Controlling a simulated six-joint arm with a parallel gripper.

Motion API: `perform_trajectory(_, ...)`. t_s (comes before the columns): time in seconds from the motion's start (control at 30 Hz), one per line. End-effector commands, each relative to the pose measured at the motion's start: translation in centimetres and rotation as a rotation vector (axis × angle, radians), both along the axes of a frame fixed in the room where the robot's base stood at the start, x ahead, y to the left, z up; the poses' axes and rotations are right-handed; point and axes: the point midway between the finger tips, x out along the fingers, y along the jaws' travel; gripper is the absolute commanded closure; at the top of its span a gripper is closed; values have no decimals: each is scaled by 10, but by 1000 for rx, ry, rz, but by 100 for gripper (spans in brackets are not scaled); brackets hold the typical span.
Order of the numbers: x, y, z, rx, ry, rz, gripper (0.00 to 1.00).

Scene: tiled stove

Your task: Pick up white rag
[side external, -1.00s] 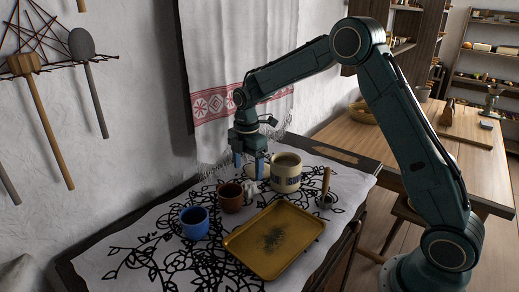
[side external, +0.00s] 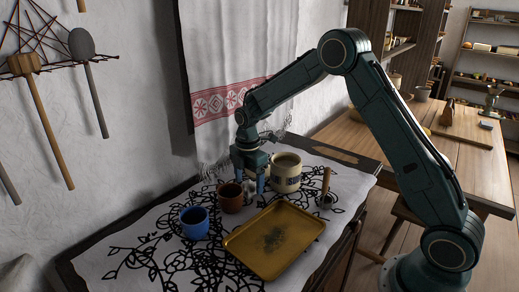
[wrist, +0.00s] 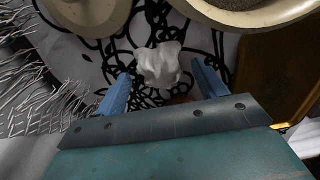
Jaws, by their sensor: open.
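The white rag (wrist: 160,66) is a small crumpled lump on the patterned cloth, seen in the wrist view between my two blue fingers. In the side view it is mostly hidden; a pale bit of it (side external: 250,188) shows between the fingers. My gripper (side external: 251,184) points down, low over the cloth, with its fingers apart. In the wrist view my gripper (wrist: 160,84) is open, one finger on each side of the rag. I cannot tell whether either finger touches it.
A brown mug (side external: 231,198) stands close left of my gripper, and a large cream pot (side external: 286,173) close right. A blue mug (side external: 194,223) and a yellow tray (side external: 274,240) are nearer the front. A fringed towel (side external: 235,70) hangs behind on the wall.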

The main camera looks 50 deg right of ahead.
Motion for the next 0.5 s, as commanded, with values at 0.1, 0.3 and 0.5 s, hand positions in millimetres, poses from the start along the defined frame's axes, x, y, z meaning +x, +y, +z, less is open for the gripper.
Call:
perform_trajectory(0.1,0,0,0,0,0,0,29)
perform_trajectory(0.3,0,0,0,0,0,0,47)
perform_trajectory(0.5,0,0,1,0,0,0,77)
